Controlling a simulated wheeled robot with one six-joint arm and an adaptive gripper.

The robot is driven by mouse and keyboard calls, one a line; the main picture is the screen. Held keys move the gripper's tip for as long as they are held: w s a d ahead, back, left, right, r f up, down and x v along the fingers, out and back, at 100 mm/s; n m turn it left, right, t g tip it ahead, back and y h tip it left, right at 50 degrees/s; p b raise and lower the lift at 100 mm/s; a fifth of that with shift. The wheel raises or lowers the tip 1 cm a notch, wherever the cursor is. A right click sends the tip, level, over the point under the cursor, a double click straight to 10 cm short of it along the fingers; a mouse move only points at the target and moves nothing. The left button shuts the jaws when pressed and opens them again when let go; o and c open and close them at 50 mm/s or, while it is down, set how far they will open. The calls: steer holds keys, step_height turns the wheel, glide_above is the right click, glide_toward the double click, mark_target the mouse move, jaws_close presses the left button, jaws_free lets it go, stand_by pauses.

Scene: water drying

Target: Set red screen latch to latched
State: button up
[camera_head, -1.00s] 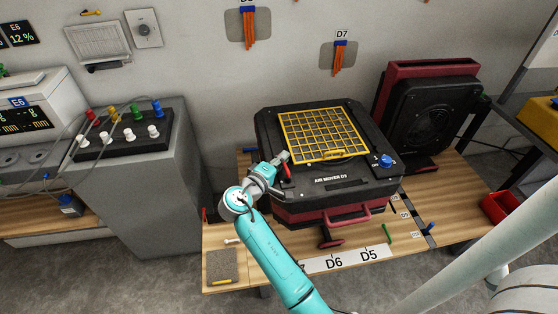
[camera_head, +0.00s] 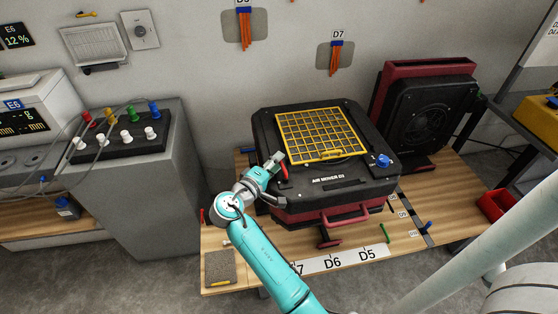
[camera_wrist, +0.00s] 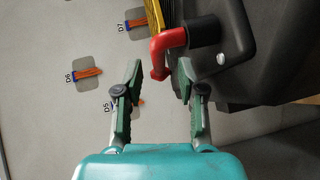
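The red screen latch (camera_wrist: 166,48) is a bent red lever at the left front corner of the yellow screen; in the head view it is a small red piece (camera_head: 284,174) beside my gripper. My gripper (camera_head: 275,160) is at the left front of the black air mover. In the wrist view my gripper (camera_wrist: 159,68) has its two green fingers apart, with the latch's free end near the gap between the fingertips. I cannot tell whether a finger touches it. The yellow grid screen (camera_head: 318,133) lies flat on top of the air mover (camera_head: 372,175).
A blue knob (camera_head: 384,160) sits on the air mover's right front. A second black and red fan unit (camera_head: 425,115) stands at the back right. A grey cabinet with coloured plugs (camera_head: 150,200) stands at the left. A green peg (camera_head: 385,233) lies at the wooden table's front.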

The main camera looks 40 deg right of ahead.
steer(key=v, duration=1)
steer(key=c, duration=0.3)
steer(key=shift+a+r, duration=0.1)
steer(key=shift+r, duration=0.25)
steer(key=c, duration=0.4)
steer(key=a+r+y, duration=0.1)
steer(key=a+r+t+y, duration=0.1)
steer(key=r, duration=0.1)
steer(key=r+m+t+y, duration=0.1)
steer(key=r, duration=0.1)
steer(key=shift+s+a+r+y, duration=0.15)
steer(key=shift+s+a+y, duration=0.15)
steer(key=shift+a, duration=0.1)
jaws_close()
steer(key=x, duration=0.4)
steer(key=s+x, duration=0.1)
steer(key=x, duration=0.6)
steer(key=shift+s+d+f, duration=0.15)
steer(key=shift+d+f, duration=0.4)
steer(key=shift+s+d+f, duration=0.2)
steer(key=shift+d+f, duration=0.1)
steer(key=shift+d, duration=0.1)
